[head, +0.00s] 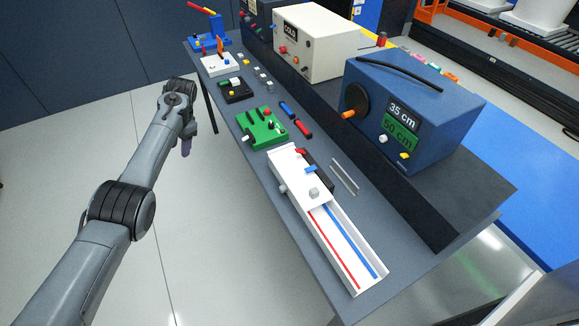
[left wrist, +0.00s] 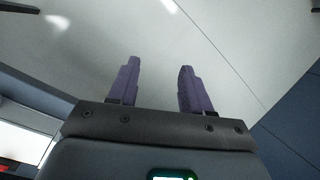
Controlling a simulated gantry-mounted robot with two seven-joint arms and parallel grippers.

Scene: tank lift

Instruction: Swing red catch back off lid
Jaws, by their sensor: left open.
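A long white tray (head: 376,268) lies on the near part of the bench, with a red and a blue strip along its floor. A white lid (head: 290,172) covers its far end and has a grey knob. A small red piece, seemingly the red catch (head: 300,152), sits at the lid's right edge, beside a blue piece (head: 312,169). It is too small to tell how it rests on the lid. My left gripper (head: 187,148) hangs left of the bench, well apart from the lid. Its purple fingers (left wrist: 157,88) are apart and empty over the floor. My right gripper is not seen.
A green block (head: 262,128) stands just beyond the lid. A blue box (head: 420,95) with a dial and a cream box (head: 318,38) stand along the bench's right side. Red and blue bars (head: 303,128) and thin rods lie between. Floor left of the bench is clear.

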